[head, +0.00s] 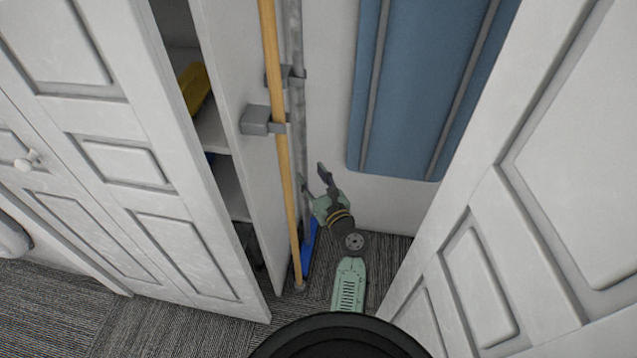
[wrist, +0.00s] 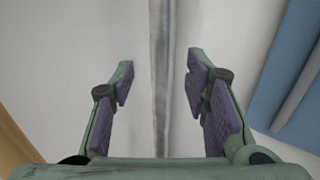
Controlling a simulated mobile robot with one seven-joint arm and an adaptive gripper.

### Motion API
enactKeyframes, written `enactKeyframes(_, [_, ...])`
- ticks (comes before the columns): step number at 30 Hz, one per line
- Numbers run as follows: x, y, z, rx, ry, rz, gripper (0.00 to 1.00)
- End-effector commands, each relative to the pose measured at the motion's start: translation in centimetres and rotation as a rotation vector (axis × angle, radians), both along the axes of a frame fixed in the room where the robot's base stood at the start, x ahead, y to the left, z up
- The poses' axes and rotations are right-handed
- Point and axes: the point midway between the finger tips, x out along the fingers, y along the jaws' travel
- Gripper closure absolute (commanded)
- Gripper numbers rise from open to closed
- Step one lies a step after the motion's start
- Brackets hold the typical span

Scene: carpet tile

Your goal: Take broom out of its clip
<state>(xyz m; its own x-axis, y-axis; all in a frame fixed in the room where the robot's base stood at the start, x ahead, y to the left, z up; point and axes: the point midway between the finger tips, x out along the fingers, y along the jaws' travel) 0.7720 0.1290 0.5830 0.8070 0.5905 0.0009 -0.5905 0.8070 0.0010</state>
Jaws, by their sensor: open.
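Two long handles stand upright in clips on the side of the white cabinet. One is tan wood (head: 284,180), in the front grey clip (head: 256,120). The other is a grey pole (head: 296,40), in the rear grey clip (head: 293,76). A blue piece (head: 310,244) shows low behind the wooden handle. I cannot tell for certain which handle is the broom's. My gripper (head: 313,174) is open, below the clips and right of the wooden handle. In the wrist view the grey pole (wrist: 160,60) runs between the open fingers (wrist: 160,82), with gaps on both sides.
A blue ironing-board-like panel (head: 415,90) hangs on the wall to the right. White panelled doors stand on the left (head: 115,150) and right (head: 560,190), leaving a narrow space. A yellow object (head: 194,88) lies on a cabinet shelf. Grey carpet (head: 190,325) covers the floor.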

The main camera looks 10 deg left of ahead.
Motion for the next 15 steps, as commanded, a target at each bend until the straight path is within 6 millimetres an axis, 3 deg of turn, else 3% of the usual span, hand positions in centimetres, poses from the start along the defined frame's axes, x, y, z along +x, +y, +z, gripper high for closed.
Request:
enactKeyframes(6, [3.2,2.5,0.2,0.0,-0.001,0.003,0.58])
enactKeyframes(15, [5.1,3.8,0.0,-0.002,-0.001,0.001,0.58])
